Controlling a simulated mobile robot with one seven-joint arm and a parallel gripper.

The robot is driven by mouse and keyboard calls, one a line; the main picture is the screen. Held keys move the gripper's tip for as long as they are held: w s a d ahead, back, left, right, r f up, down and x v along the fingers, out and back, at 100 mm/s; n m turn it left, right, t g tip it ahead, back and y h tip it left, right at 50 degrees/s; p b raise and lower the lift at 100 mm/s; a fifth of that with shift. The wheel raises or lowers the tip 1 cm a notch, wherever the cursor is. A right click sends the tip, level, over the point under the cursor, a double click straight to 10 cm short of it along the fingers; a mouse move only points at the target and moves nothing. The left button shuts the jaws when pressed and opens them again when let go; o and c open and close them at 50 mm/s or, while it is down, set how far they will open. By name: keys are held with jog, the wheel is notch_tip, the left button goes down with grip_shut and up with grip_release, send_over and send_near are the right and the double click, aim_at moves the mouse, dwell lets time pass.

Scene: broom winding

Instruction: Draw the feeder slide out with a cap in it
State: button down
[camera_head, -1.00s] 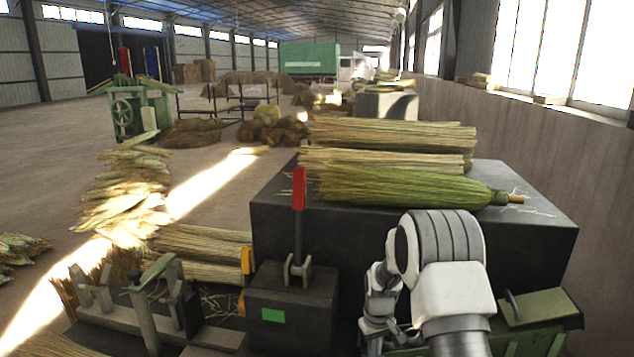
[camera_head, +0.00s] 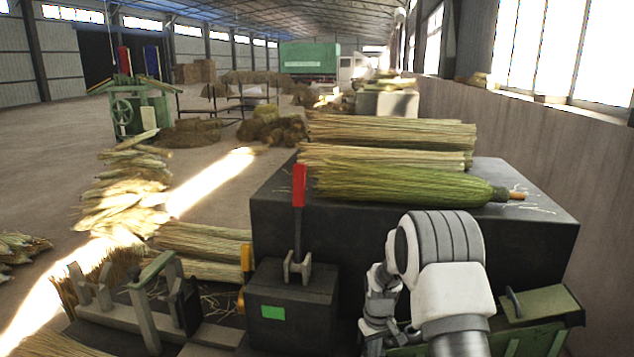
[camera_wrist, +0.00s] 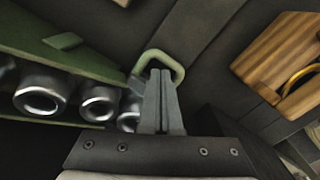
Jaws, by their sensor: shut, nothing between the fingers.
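In the wrist view a green loop handle (camera_wrist: 178,72) shows at the top middle, likely the feeder slide's pull. My gripper (camera_wrist: 160,74) is shut and empty, with its fingertips appearing inside the loop. I cannot tell how deep they reach. Several shiny metal caps (camera_wrist: 41,90) sit in a row along a green feeder body (camera_wrist: 85,57) at the left. The cap nearest the fingers is partly hidden by them. In the head view my arm blocks the gripper and most of the green feeder.
A wooden block (camera_wrist: 283,55) with a brass hook is at the right of the wrist view. In the head view a dark bench (camera_head: 545,235) holds straw bundles, with a red-handled lever (camera_head: 299,186) in front. A green box (camera_head: 540,308) stands at the lower right.

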jog(key=shift+f+b, duration=1)
jog(key=shift+f, duration=0.35)
jog(key=shift+s+a, duration=0.45)
jog(key=shift+s, duration=1.75)
jog(key=shift+s+a, duration=0.4)
jog(key=shift+s, duration=1.8)
jog(key=shift+s+a, duration=0.45)
jog(key=shift+s, duration=1.75)
notch_tip(320, 180, up, 8)
jog(key=p, duration=0.5)
jog(key=shift+w, duration=0.35)
